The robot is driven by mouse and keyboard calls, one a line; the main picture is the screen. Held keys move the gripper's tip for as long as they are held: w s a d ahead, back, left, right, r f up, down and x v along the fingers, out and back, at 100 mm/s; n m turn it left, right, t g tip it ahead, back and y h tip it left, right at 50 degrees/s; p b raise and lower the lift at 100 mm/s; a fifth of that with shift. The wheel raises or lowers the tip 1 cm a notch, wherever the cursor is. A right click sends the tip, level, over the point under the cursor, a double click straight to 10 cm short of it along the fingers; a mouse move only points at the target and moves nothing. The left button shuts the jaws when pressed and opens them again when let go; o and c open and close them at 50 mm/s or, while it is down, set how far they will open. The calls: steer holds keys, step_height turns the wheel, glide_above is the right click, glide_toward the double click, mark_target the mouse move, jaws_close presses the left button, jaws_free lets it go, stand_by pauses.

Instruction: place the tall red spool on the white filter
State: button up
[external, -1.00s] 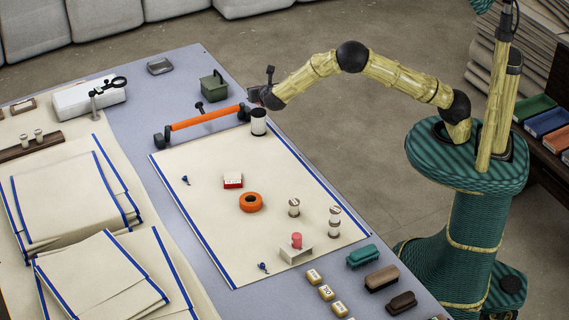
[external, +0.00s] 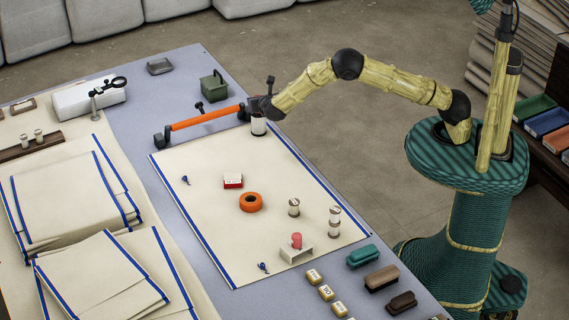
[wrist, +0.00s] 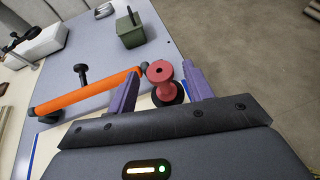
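A red spool (wrist: 160,73) with a round holed top and a darker, wider lower flange stands upright between the purple fingers of my gripper (wrist: 160,88) in the wrist view. Gaps show on both sides, so the gripper is open around it. In the external view my gripper (external: 260,106) is at the far end of the cream cloth, over a cylinder (external: 259,127) that looks white with dark ends; its top is hidden. I cannot tell for sure which thing is the white filter; a low white block (external: 296,254) with a small red piece on it lies near the front.
An orange bar (external: 205,118) with dark ends lies just left of my gripper, with a green box (external: 214,88) behind. An orange ring (external: 251,202), a red-and-white box (external: 233,181) and pale spools (external: 335,221) stand on the cloth. Much of the cloth between is clear.

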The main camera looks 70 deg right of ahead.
steer(key=shift+a+r, duration=0.1)
steer(key=shift+r, duration=0.1)
steer(key=v, duration=1.1)
steer(key=shift+s+a+r, duration=0.15)
steer(key=shift+s+a, duration=0.05)
steer(key=shift+a, duration=0.1)
